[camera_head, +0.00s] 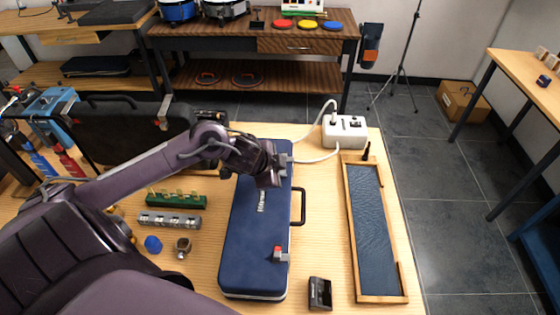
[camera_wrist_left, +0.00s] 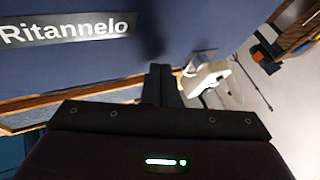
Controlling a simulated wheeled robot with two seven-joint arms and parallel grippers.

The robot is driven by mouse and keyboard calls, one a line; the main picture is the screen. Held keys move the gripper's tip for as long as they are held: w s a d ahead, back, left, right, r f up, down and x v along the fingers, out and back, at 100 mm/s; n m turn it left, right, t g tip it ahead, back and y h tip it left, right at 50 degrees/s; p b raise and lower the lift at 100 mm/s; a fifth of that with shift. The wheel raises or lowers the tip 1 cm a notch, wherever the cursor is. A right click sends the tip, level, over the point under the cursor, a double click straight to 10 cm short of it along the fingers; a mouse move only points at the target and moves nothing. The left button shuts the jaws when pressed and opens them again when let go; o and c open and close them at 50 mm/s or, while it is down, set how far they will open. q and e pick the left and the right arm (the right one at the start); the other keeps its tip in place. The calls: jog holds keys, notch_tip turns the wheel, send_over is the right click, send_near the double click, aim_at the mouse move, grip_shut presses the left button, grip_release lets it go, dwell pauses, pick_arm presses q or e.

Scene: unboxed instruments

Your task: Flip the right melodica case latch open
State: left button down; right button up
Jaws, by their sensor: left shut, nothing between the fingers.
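The blue melodica case (camera_head: 250,235) lies closed and lengthwise on the wooden table, with a black handle (camera_head: 298,207) on its right side. A latch with a red tab (camera_head: 280,254) sits on that side near the close end. My left gripper (camera_head: 282,160) is at the same side near the far end, shut and empty. A small grey metal part, seemingly the other latch, shows just ahead of the fingers in the left wrist view (camera_wrist_left: 200,60); its position is unclear. The wrist view also shows the case lid's name label (camera_wrist_left: 65,28). My right gripper is not in view.
A white power strip (camera_head: 345,131) with cables stands beyond the case. A wood-framed tray (camera_head: 376,225) lies to the right, and a small black box (camera_head: 320,293) near the front. Small parts, including a green block (camera_head: 176,201), lie left of the case.

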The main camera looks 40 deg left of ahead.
pick_arm(q)
jog(key=w+a, duration=0.1)
jog(key=w, duration=0.2)
jog(key=shift+a+r+p, duration=0.1)
jog(key=shift+a+p, duration=0.3)
jog(key=shift+w+a, duration=0.15)
jog(key=shift+w, duration=0.15)
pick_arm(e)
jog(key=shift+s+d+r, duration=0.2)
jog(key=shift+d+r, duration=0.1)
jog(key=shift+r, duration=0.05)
pick_arm(q)
jog(key=shift+s, duration=0.15)
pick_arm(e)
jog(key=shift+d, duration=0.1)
pick_arm(q)
jog(key=shift+w+a, duration=0.35)
jog(key=shift+w, duration=0.25)
jog(key=shift+w+a+p, duration=0.25)
jog(key=shift+w+p, duration=0.1)
jog(key=shift+w, duration=0.15)
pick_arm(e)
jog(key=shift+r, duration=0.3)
pick_arm(q)
jog(key=shift+s, duration=0.1)
